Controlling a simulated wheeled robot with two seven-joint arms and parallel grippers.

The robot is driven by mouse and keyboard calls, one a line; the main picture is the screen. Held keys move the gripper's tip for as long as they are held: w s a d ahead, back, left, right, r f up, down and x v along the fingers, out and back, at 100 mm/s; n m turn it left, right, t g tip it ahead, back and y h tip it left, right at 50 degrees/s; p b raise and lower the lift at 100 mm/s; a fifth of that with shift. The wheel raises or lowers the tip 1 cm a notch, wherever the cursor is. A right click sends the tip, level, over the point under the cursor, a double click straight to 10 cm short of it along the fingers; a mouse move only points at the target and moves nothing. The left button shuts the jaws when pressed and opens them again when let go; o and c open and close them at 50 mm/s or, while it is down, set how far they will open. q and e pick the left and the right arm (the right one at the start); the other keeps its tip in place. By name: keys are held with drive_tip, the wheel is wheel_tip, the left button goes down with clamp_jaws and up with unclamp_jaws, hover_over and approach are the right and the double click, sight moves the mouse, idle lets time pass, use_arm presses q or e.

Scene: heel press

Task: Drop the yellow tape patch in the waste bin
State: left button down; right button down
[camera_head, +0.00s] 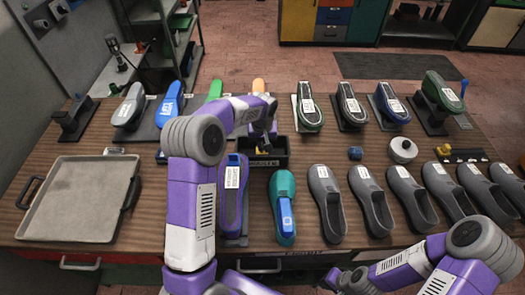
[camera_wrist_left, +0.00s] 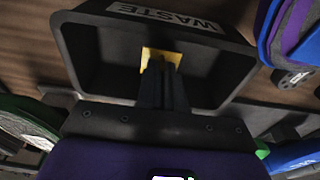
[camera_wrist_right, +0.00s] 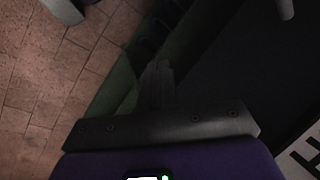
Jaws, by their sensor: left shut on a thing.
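The yellow tape patch (camera_wrist_left: 150,56) is between the fingertips of my left gripper (camera_wrist_left: 161,68), which is shut on it. In the left wrist view it shows against the inside of the black waste bin (camera_wrist_left: 95,60), marked WASTE. In the head view the bin (camera_head: 284,158) stands mid-table, and my left gripper (camera_head: 264,137) is over it. Whether the patch touches the bin floor, I cannot tell. My right gripper (camera_wrist_right: 158,80) looks shut and empty in the dark right wrist view, away from the bin.
Several grey shoes (camera_head: 327,200) line the front right; a purple shoe (camera_head: 233,190) and a teal shoe (camera_head: 283,205) are just in front of the bin. Shoes on stands are behind it. A flat tray (camera_head: 80,205) is at left. A white round pot (camera_head: 403,150) is at right.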

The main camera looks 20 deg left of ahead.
sight(262, 154)
use_arm(q)
drive_tip(key=shift+f, duration=1.8)
drive_tip(key=shift+f, duration=0.2)
drive_tip(key=c, duration=1.3)
unclamp_jaws()
drive_tip(key=shift+r, duration=0.15)
drive_tip(key=r, duration=0.8)
drive_tip(key=s+r+p, duration=0.1)
drive_tip(key=r, duration=0.3)
drive_tip(key=shift+s+d, duration=0.1)
drive_tip(key=shift+d, duration=0.2)
